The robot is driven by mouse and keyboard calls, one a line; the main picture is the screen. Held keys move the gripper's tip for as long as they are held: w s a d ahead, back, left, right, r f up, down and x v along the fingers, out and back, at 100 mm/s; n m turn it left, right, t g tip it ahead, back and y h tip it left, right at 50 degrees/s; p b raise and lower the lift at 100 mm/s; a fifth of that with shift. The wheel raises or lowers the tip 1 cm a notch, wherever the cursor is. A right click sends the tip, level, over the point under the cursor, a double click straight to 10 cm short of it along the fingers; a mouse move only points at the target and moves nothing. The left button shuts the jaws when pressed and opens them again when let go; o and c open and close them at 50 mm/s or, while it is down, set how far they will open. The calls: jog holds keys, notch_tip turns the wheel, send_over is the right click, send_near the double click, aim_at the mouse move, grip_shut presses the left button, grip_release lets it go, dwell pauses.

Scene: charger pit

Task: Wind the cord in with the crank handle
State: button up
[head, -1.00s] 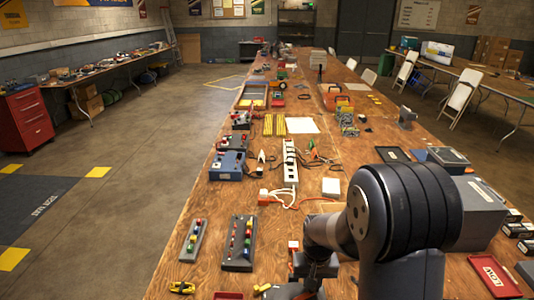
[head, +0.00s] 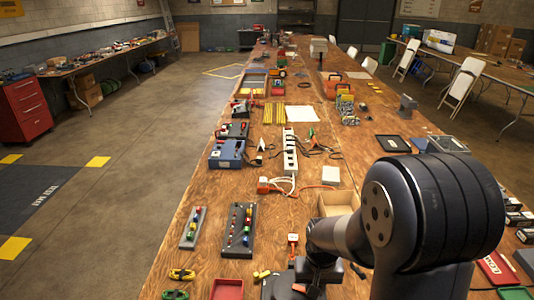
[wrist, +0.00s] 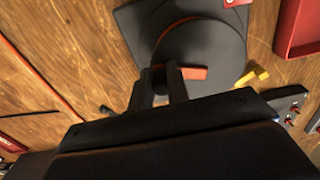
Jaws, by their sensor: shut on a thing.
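The cord reel shows in the wrist view as a round dark drum (wrist: 215,52) on a dark square base, with a thin orange arc of cord (wrist: 177,26) along its far edge. The crank handle shows an orange-red bar (wrist: 193,73) reaching right from between my fingers. My gripper (wrist: 163,72) is shut on the handle, whose grip is mostly hidden by the fingers. In the head view my gripper (head: 318,268) is at the bottom, partly covering the reel. An orange plug (head: 293,239) stands just beyond the reel.
A red tray (head: 227,290) and toy cars (head: 181,274) lie left of the reel. Farther up are a dark bead board (head: 238,230), an open wooden box (head: 338,203) and a white power strip (head: 290,151) with orange cord. Bare wood shows left of my arm.

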jog(key=s, duration=0.2)
jog(key=s+a, duration=0.1)
jog(key=shift+s+f, duration=0.1)
jog(key=shift+f, duration=0.3)
jog(key=shift+s+a, duration=0.75)
jog(key=shift+a, duration=0.3)
grip_shut()
jog(key=shift+s+a, duration=0.2)
jog(key=shift+a, duration=0.55)
jog(key=shift+c, duration=0.3)
grip_release()
